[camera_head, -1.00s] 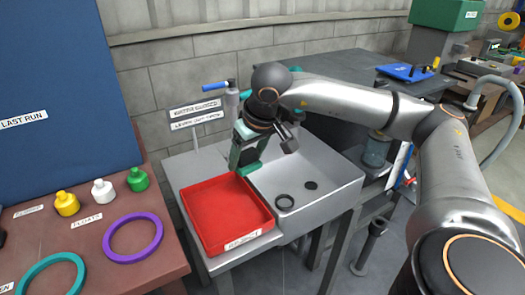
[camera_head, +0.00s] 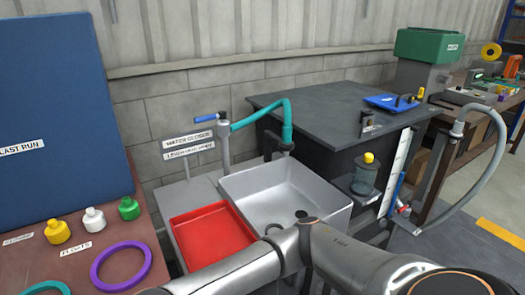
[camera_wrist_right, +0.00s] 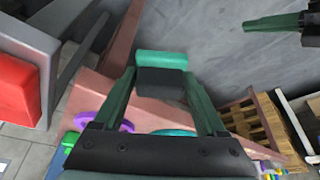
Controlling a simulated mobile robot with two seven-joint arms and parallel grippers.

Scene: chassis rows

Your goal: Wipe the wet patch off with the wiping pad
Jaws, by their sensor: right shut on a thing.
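The wiping pad (camera_wrist_right: 161,72), a block with a teal top part and a black lower part, is in the right wrist view. My right gripper (camera_wrist_right: 161,85) is shut on it, with a green finger on each side. In the head view only my right arm's links show at the bottom; the gripper and pad are outside that view. A dark green and black part (camera_wrist_right: 280,22) at the top right of the wrist view looks like my left gripper, cut off by the edge; its jaws cannot be judged. I can make out no wet patch in either view.
A red tray (camera_head: 212,238) sits beside a grey sink (camera_head: 280,195) with a teal-spouted tap (camera_head: 262,116). A brown table (camera_head: 40,262) at left holds bottles and a purple ring (camera_head: 121,266). A dark bench (camera_head: 335,108) stands behind the sink.

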